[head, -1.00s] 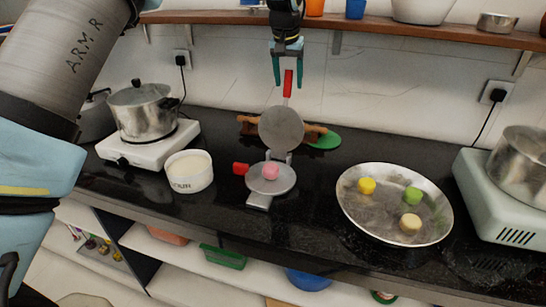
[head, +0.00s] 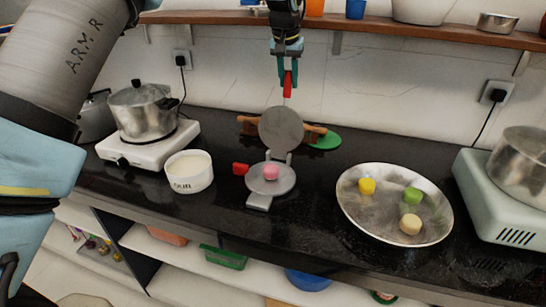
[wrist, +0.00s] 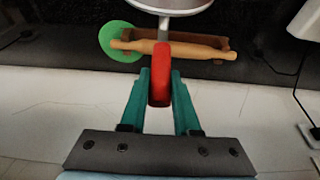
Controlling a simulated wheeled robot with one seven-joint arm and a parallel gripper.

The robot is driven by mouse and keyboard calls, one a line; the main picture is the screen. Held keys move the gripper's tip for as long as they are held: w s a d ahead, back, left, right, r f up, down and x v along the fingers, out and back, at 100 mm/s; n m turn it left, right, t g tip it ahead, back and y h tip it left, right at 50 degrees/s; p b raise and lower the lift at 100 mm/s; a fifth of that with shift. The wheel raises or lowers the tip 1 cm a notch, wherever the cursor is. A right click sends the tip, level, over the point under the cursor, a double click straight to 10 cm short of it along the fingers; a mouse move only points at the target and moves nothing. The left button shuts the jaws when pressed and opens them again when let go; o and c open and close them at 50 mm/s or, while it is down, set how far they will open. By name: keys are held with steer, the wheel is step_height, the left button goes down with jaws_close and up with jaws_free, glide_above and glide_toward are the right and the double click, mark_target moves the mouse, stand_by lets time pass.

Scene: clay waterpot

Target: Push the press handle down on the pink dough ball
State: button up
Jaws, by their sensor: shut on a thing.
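The metal press (head: 282,128) stands open on the black counter, its round upper plate tilted up. The pink dough ball (head: 271,172) sits on the lower plate (head: 268,186). The red press handle (head: 288,83) sticks up above the upper plate. My gripper (head: 287,82) is at the handle's top, its teal fingers shut on it from both sides. In the wrist view the red handle (wrist: 160,75) lies between the two fingers. The dough is hidden in the wrist view.
A pan (head: 375,225) with yellow, green and cream dough balls is at right. A white flour bowl (head: 189,171) is left of the press. A rolling pin (wrist: 190,50) and green disc (wrist: 118,41) lie behind it. A shelf (head: 400,33) runs above.

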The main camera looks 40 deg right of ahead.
steer(key=shift+s+a, duration=0.1)
steer(key=shift+s+a+r+b, duration=0.3)
steer(key=shift+s+a+b, duration=0.15)
steer(key=shift+a, duration=0.25)
steer(key=shift+s+a+r+b, duration=0.25)
steer(key=shift+s+a+b, duration=0.15)
steer(key=shift+a, duration=0.25)
steer(key=shift+s+a+r+b, duration=0.15)
steer(key=shift+s+a+b, duration=0.3)
steer(key=shift+a, duration=0.3)
steer(key=shift+s+a+r+b, duration=0.15)
steer(key=shift+s+a+b, duration=0.15)
steer(key=shift+s+a, duration=0.35)
steer(key=shift+w+a, duration=0.1)
steer(key=shift+w, duration=0.05)
steer(key=shift+a, duration=0.1)
steer(key=shift+s+a+b, duration=0.45)
steer(key=shift+s+a, duration=0.05)
steer(key=shift+a, duration=0.2)
steer(key=shift+s+a+b, duration=0.4)
steer(key=shift+s+a, duration=0.1)
steer(key=shift+a, duration=0.2)
